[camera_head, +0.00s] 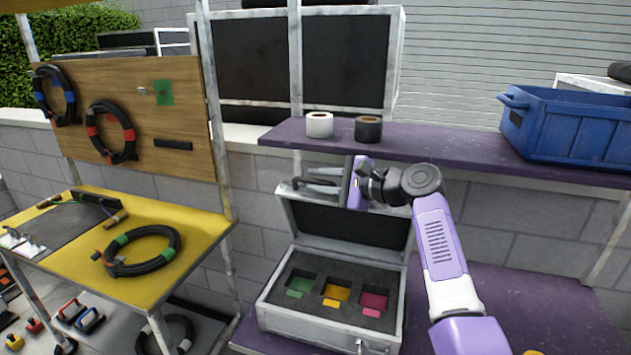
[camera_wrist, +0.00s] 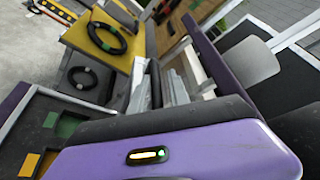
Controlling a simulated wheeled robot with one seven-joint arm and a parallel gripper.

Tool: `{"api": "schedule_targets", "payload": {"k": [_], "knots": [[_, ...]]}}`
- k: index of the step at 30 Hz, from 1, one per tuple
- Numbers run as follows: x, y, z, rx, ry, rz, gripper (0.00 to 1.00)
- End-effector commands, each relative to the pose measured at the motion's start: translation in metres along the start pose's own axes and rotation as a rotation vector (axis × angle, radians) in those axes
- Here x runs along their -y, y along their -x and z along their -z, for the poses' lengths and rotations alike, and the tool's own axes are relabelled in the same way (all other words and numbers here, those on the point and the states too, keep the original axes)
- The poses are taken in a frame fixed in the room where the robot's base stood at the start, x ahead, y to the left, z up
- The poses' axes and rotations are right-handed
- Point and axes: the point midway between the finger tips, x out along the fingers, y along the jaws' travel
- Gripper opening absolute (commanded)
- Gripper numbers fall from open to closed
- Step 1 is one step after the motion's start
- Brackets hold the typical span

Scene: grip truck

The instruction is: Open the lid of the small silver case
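The small silver case (camera_head: 327,323) stands on the purple bench with its lid (camera_head: 288,215) raised, about upright at the back. Its dark foam holds green, yellow and pink pieces; the wrist view shows part of this foam (camera_wrist: 68,108) at the left. My gripper (camera_head: 316,180) is at the lid's upper edge, its fingers pointing left. The fingers look apart, with nothing clearly held between them. Whether they touch the lid is hard to tell. My purple gripper housing hides much of the wrist view.
A purple shelf (camera_head: 440,145) above the case holds a white roll (camera_head: 319,125), a black roll (camera_head: 368,129) and a blue crate (camera_head: 570,128). A yellow table (camera_head: 75,232) with a cable coil (camera_head: 143,250) stands left.

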Motion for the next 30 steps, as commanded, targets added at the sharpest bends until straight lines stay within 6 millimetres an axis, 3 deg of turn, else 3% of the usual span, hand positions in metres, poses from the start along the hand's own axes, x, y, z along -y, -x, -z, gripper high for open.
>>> {"api": "schedule_targets", "payload": {"k": [12, 30], "knots": [[0.000, 0.059, 0.001, -0.002, 0.001, 0.003, 0.22], [0.004, 0.074, 0.002, -0.003, -0.001, 0.002, 0.22]]}}
